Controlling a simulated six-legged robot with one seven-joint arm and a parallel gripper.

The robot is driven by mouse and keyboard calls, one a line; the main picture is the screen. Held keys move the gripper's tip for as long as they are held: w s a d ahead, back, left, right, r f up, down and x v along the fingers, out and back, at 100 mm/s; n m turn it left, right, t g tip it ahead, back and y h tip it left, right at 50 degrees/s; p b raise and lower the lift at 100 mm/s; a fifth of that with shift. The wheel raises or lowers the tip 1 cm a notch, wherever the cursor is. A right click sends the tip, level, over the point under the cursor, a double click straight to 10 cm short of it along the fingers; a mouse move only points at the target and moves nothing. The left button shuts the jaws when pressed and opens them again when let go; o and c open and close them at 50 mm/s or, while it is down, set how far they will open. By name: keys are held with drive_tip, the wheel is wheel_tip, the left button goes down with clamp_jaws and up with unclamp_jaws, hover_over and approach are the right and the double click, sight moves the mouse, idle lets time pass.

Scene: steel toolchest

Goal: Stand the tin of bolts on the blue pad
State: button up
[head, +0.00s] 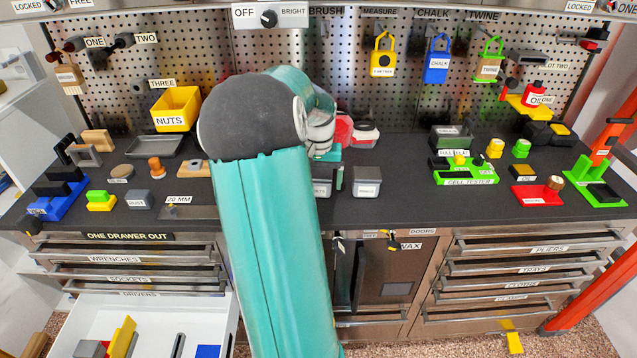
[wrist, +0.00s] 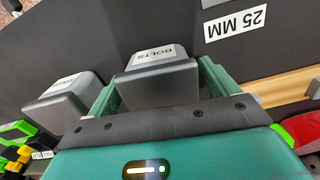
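The tin of bolts is a grey tin with a white label reading BOLTS (wrist: 157,77), in the middle of the wrist view. In the head view the tin (head: 322,188) stands on the dark bench top, partly hidden by my arm. My gripper (wrist: 160,88) has its two green fingers on either side of the tin. The left finger looks close against it; a thin gap seems to show at the right finger. I cannot make out the blue pad with certainty; my arm hides part of the bench.
A similar grey tin (head: 367,183) stands just right of the tin of bolts. Green holders (head: 466,178) and a red tray (head: 537,195) stand further right, a blue rack (head: 60,205) far left. An open drawer (head: 150,310) juts out below left. The bench front right of centre is clear.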

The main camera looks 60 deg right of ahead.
drive_tip(key=c, duration=1.1)
drive_tip(key=shift+c, duration=0.2)
drive_tip(key=shift+r, duration=0.15)
